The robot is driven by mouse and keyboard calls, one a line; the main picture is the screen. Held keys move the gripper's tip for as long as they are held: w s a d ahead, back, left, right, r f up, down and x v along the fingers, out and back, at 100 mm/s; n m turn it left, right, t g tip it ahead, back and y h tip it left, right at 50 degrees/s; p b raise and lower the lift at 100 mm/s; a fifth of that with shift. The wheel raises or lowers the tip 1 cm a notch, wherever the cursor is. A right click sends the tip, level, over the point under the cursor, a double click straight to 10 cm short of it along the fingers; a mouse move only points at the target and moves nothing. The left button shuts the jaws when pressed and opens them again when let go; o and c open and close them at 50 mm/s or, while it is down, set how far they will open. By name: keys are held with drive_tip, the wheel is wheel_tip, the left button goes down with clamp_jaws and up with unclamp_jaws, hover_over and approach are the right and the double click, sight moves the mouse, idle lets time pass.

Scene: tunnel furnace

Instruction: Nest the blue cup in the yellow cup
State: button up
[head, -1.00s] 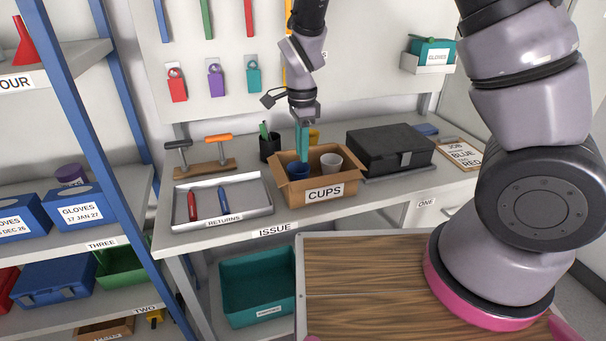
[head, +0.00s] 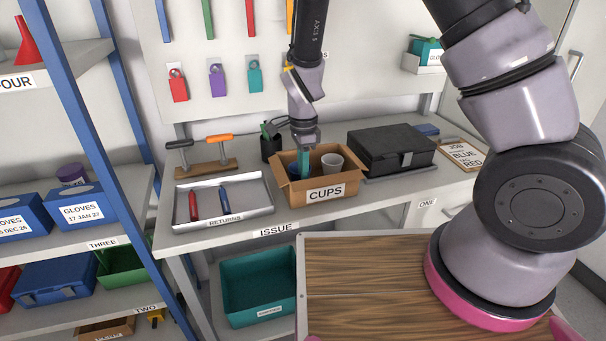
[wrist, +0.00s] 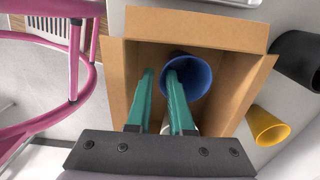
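The blue cup (wrist: 192,72) stands inside an open cardboard box (head: 325,193) labelled CUPS; its mouth shows in the wrist view. My gripper (wrist: 160,74) reaches down into the box with its two teal fingers apart. The right finger overlaps the blue cup's mouth and the left finger is outside its rim, so the cup's near wall appears to lie between them. I cannot tell whether they touch it. The yellow cup (wrist: 268,126) is outside the box, behind it on the bench; the gripper and box hide it in the head view.
A white cup (head: 331,162) stands in the box's right part. A black pen holder (head: 270,147) is behind-left of the box.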

clamp_jaws()
wheel_tip(320, 180, up, 14)
idle(0.3)
idle(0.4)
